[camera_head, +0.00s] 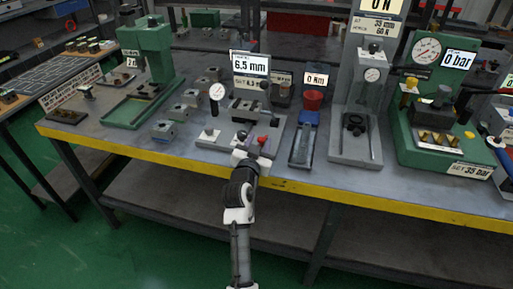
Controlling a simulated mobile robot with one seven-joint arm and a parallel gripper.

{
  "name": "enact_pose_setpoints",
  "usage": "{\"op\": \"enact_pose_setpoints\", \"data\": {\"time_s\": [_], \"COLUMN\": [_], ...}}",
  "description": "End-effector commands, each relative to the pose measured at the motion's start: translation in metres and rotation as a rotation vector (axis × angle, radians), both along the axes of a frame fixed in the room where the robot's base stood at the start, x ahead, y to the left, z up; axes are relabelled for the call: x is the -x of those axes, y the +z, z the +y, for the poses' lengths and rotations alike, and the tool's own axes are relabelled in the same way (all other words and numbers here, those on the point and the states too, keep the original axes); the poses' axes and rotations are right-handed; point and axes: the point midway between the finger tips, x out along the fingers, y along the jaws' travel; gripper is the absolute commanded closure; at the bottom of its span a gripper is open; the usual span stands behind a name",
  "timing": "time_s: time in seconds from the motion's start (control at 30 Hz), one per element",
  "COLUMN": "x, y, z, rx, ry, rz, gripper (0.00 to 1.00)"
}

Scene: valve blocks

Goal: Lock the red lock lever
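A small red knob (262,140), which looks like the end of the red lock lever, sits at the front of a grey fixture (275,131) near the table's front edge. The lever's own arm is too small to make out, so I cannot tell its position. A display reading 6.5 mm (250,64) stands above this fixture. My gripper (243,155) is at the front edge of the fixture, just left of and below the red knob. I cannot tell whether it touches anything. Its fingers are too small and partly hidden to show whether they are open or shut.
A green press (152,70) and several small grey blocks (178,112) stand to the left. A blue-based stand with a red cup (313,100), a tall grey tester (358,120) and a green gauge machine (430,110) stand to the right. The table edge (330,191) is yellow.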

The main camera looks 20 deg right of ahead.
Motion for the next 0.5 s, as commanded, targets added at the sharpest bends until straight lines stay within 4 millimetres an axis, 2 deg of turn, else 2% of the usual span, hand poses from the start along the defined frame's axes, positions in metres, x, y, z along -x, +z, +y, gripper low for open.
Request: {"op": "enact_pose_setpoints", "data": {"time_s": [0.17, 0.5], "x": [0.017, 0.081], "y": [-0.003, -0.004], "z": [0.012, 0.055], "rx": [0.0, 0.0], "ry": [0.002, 0.003], "rz": [0.0, 0.0], "gripper": [0.6, 0.6]}}
